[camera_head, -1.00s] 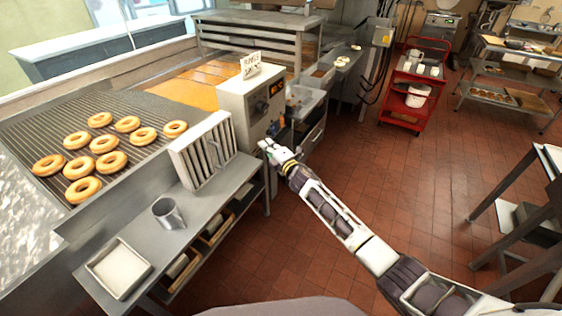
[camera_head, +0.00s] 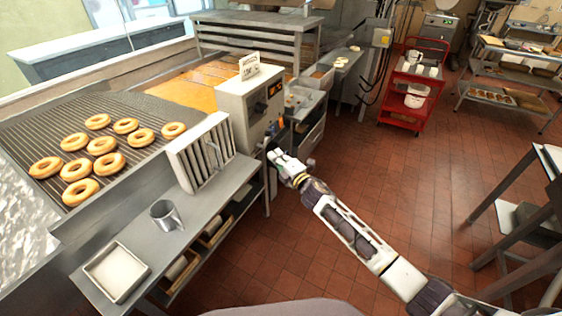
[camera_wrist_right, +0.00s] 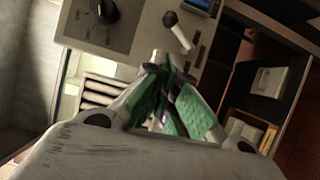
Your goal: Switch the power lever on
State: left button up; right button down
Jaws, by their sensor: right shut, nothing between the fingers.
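The grey control box (camera_head: 235,107) stands at the far end of the metal bench in the head view. In the right wrist view its panel (camera_wrist_right: 125,38) shows a lever (camera_wrist_right: 179,34) with a dark end and a pale shaft. My right gripper (camera_head: 273,154) is low in front of the box. In the wrist view its green-padded fingers (camera_wrist_right: 168,68) are shut and empty, with their tips just below the lever; I cannot tell whether they touch it. The lever is too small to make out in the head view. My left gripper is not in view.
A black round knob (camera_wrist_right: 104,10) is on the panel. A slatted rack (camera_head: 200,152), a metal cup (camera_head: 166,214) and a white tray (camera_head: 117,272) stand on the bench. Doughnuts (camera_head: 108,164) lie on the conveyor. A red cart (camera_head: 410,95) stands behind.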

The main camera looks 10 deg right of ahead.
jog(key=shift+v, duration=1.4)
